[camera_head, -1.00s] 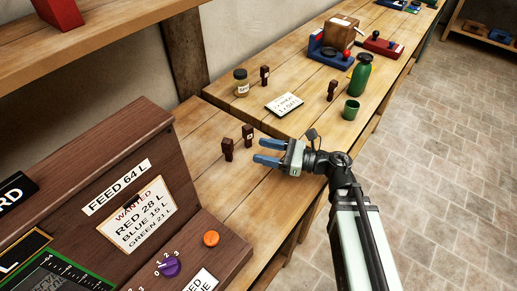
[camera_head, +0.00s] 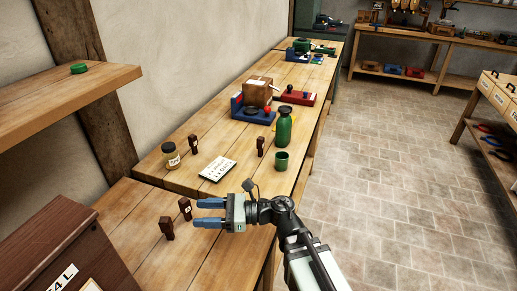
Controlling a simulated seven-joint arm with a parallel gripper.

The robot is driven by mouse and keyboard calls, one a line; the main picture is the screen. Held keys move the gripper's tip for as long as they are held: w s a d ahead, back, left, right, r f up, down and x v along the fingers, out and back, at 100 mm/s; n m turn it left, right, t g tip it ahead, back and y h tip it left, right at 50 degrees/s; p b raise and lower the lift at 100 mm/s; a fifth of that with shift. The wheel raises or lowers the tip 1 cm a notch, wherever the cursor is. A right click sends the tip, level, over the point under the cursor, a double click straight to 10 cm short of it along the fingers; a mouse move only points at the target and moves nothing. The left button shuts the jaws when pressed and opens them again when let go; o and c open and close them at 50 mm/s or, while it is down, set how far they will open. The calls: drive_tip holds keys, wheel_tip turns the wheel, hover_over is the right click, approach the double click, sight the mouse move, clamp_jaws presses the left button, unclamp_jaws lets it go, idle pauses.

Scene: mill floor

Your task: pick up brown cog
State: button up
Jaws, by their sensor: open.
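Several small dark-brown upright wooden pieces, which look like the brown cogs, stand on the bench. Two stand near my gripper: one at the front (camera_head: 166,229) and one with a small white label (camera_head: 185,209). Two more stand farther back, one beside the jar (camera_head: 193,144) and one near the green bottle (camera_head: 260,146). My gripper (camera_head: 196,213) is open, its two blue fingers pointing left. The fingertips are just right of the labelled cog, with nothing between them. Whether they touch it I cannot tell.
A white written card (camera_head: 217,169), a jar (camera_head: 171,155), a green cup (camera_head: 281,161) and a green bottle (camera_head: 284,127) stand beyond my gripper. A wooden box (camera_head: 258,92) and a blue fixture are farther back. A dark wooden panel (camera_head: 65,250) is at lower left.

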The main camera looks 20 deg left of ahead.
drive_tip(key=w+a+m+t+h, duration=0.35)
drive_tip(key=w+m+t, duration=0.35)
drive_tip(key=w+t, duration=0.45)
drive_tip(key=w+a+m+t+h, duration=0.2)
drive_tip(key=w+a+m+t, duration=0.2)
drive_tip(key=w+m+t, duration=0.7)
drive_tip(key=w+d+r+m+t+h, duration=0.15)
drive_tip(key=w+d+m+h, duration=0.5)
drive_tip(key=h, duration=0.65)
drive_tip(key=n, duration=0.1)
approach(262, 142)
drive_tip(key=f, duration=0.1)
drive_tip(key=s+a+f, duration=0.1)
drive_tip(key=shift+f+t, duration=0.25)
drive_tip(key=shift+t, duration=0.15)
drive_tip(key=shift+w+f, duration=0.2)
drive_tip(key=shift+w, duration=0.15)
drive_tip(key=w, duration=0.8)
drive_tip(key=w+d, duration=0.1)
drive_tip(key=w, duration=0.4)
drive_tip(key=shift+r, duration=0.15)
drive_tip(key=shift+d, duration=0.1)
